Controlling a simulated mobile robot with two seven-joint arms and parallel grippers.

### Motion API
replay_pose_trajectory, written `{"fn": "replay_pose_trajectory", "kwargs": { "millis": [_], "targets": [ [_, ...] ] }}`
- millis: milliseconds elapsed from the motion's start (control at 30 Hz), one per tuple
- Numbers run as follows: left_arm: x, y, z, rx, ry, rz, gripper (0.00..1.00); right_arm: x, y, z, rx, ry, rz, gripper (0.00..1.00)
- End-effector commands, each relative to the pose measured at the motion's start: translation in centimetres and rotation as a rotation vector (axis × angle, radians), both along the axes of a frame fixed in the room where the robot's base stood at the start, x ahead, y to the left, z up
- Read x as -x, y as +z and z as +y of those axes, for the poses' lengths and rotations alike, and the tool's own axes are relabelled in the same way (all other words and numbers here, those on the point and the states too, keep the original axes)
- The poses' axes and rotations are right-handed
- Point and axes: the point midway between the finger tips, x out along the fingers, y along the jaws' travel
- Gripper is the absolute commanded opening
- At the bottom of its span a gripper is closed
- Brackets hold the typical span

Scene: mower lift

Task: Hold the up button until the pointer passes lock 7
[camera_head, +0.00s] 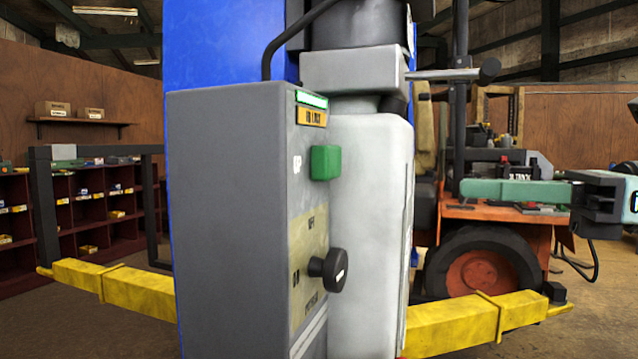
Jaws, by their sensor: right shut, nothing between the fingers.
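The control box (228,215) is a tall grey cabinet in the middle of the head view. A square green button (325,162) sticks out of its narrow right-hand face, beside a small white label too small to read. Below it is a black knob (329,268) on a beige plate. I see no pointer or lock numbers that I can make out. My right gripper (583,213) is at the right edge, dark, shut and empty, well to the right of the button and apart from it. My left gripper is not in view.
A blue lift column (222,45) and a pale grey housing (370,200) stand by the box. Yellow lift arms (130,290) extend low on both sides. An orange vehicle (475,270) is behind at right. Open air lies between the button and my right gripper.

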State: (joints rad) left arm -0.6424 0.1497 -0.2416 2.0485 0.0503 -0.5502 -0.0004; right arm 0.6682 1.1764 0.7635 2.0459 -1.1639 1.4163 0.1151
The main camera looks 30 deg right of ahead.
Motion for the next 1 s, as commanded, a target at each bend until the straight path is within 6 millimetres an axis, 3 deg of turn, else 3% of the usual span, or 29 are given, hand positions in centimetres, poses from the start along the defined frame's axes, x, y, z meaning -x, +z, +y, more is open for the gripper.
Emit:
{"fn": "replay_pose_trajectory", "kwargs": {
  "millis": [533, 1000],
  "targets": [
    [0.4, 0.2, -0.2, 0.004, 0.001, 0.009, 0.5, -0.6, 0.1, 0.5, 0.002, 0.001, 0.001, 0.0],
    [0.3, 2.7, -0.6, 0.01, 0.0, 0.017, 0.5, -7.2, 0.4, 6.3, 0.001, 0.002, 0.002, 0.0]
  ]
}}
